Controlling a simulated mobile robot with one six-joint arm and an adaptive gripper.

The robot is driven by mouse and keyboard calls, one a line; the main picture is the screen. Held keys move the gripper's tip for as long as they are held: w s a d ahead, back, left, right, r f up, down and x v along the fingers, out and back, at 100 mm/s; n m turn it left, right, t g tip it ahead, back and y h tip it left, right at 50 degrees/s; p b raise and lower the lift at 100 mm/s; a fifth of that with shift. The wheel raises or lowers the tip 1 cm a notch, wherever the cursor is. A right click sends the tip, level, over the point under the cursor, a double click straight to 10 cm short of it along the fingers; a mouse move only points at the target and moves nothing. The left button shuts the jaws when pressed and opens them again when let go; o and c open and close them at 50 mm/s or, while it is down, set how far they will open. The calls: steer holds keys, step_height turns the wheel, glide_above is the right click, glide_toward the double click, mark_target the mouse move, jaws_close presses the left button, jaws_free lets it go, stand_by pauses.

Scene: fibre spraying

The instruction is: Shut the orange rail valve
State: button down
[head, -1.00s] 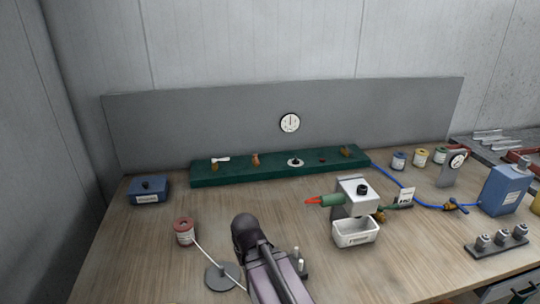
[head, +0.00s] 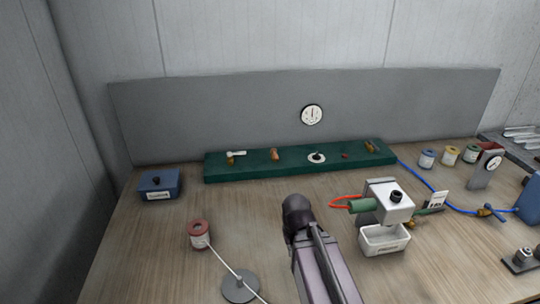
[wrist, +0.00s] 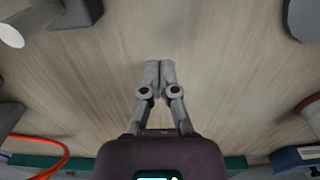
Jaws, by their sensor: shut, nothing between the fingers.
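A long green rail (head: 265,168) lies at the back of the bench and bears several small fittings. Two are orange-brown: one upright left of the middle (head: 275,154) and one tilted at the right end (head: 371,147). The fitting at the left (head: 235,155) has a white lever lying sideways. I cannot tell for sure which is the orange valve, nor its setting. My gripper (wrist: 160,64) is shut and empty above bare wood in the wrist view, apart from the rail. The rail's edge (wrist: 205,163) shows at the bottom there. In the head view my arm hides the fingers.
A red-topped spool (head: 200,236) and a grey disc stand (head: 240,288) with a thin rod are at the front left. A white device with a tray (head: 383,240) and an orange tube stands to the right. A blue box (head: 160,186) sits at the left.

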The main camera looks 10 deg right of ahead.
mark_target(275, 154)
steer(key=shift+w+d, duration=0.1)
steer(key=shift+w, duration=0.05)
steer(key=w+a+r+m+h+p, duration=0.1)
steer(key=w+r+m+p, duration=0.3)
steer(key=w, duration=1.1)
steer(key=w+a+r+m+h+p, duration=0.2)
steer(key=w+a+r+m+p, duration=0.2)
steer(key=w+m, duration=0.4)
steer(key=w+a+r+m+h+p, duration=0.1)
steer(key=w+r+m+p, duration=0.4)
steer(key=w, duration=1.8)
steer(key=shift+a+r+m, duration=0.6)
steer(key=shift+a+r, duration=0.15)
steer(key=shift+r, duration=0.15)
steer(key=shift+s, duration=0.1)
steer(key=shift+f, duration=0.2)
steer(key=b+x, duration=0.9)
steer(key=x, duration=0.1)
steer(key=shift+d, duration=0.2)
steer(key=shift+d+r, duration=0.1)
steer(key=shift+d, duration=0.85)
steer(key=shift+d+r, duration=0.15)
steer(key=shift+d, duration=0.85)
